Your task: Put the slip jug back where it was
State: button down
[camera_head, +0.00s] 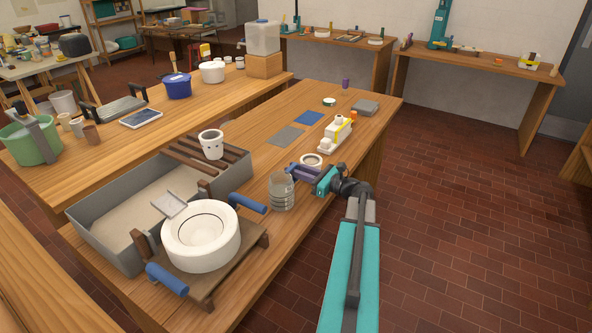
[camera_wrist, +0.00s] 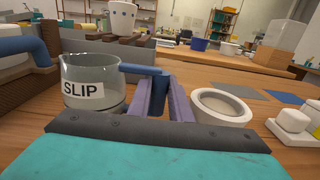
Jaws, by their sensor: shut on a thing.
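The slip jug (camera_head: 282,193) is a clear vessel at the right side of the near bench, beside the potter's wheel. In the wrist view the jug (camera_wrist: 92,82) looks upright, with a white SLIP label and a blue handle (camera_wrist: 158,88). My gripper (camera_head: 303,174) reaches in from the right and is shut on that handle; its purple fingers (camera_wrist: 164,98) stand on both sides of it. I cannot tell whether the jug's base touches the bench top or is just above it.
A white round dish (camera_head: 311,160) stands close behind my gripper. The wheel's white basin (camera_head: 200,238) with blue handles is left of the jug. A dotted white cup (camera_head: 211,143) stands on wooden slats. Grey (camera_head: 286,137) and blue (camera_head: 308,118) mats lie farther back.

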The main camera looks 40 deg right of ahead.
jog(key=c, duration=1.6)
grip_release()
jog(key=shift+f, duration=0.1)
jog(key=b+v, duration=0.1)
jog(key=v, duration=1.1)
jog(key=shift+b, duration=0.35)
jog(key=shift+s, duration=0.1)
